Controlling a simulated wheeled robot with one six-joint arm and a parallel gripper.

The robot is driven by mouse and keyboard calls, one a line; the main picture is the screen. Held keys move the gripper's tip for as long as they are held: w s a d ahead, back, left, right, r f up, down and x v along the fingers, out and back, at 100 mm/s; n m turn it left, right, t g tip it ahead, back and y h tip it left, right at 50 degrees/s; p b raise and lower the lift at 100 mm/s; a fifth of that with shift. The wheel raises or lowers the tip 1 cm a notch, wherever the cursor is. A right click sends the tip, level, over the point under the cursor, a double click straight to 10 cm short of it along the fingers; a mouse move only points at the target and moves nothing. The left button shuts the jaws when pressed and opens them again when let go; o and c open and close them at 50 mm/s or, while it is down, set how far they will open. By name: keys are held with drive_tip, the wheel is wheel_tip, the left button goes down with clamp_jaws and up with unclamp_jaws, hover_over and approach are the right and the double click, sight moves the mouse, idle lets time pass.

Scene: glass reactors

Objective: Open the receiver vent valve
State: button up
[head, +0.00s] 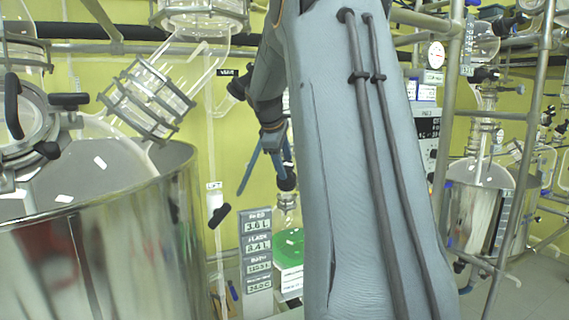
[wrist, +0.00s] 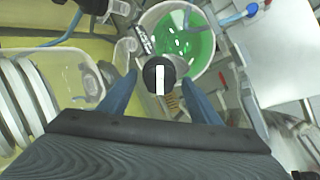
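A round black knob (wrist: 159,74) with a white stripe stands between my fingers in the wrist view. It looks like the receiver vent valve, though no label on it is readable. In the head view a dark knob (head: 287,183) shows at my fingertips, above a small glass piece. My gripper (head: 266,186) points down there, with its blue fingers spread. In the wrist view my gripper (wrist: 160,82) is open, one finger on each side of the knob, with a visible gap on both sides. My arm hides part of the area to the right in the head view.
A green-filled vessel (wrist: 186,42) lies beyond the knob, and its green (head: 290,246) shows under my gripper in the head view. A readout panel (head: 257,248) stands beside it. A large steel bath (head: 110,235) fills the left. A black-handled valve (head: 220,215) hangs on a nearby pipe.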

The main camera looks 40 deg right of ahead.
drive_tip(key=shift+d, duration=0.15)
drive_tip(key=shift+s+r, duration=0.1)
drive_tip(key=b+v, duration=0.2)
drive_tip(key=v, duration=0.5)
drive_tip(key=shift+a+r+b, duration=0.2)
drive_tip(key=shift+a+b, duration=0.1)
drive_tip(key=shift+s, duration=0.1)
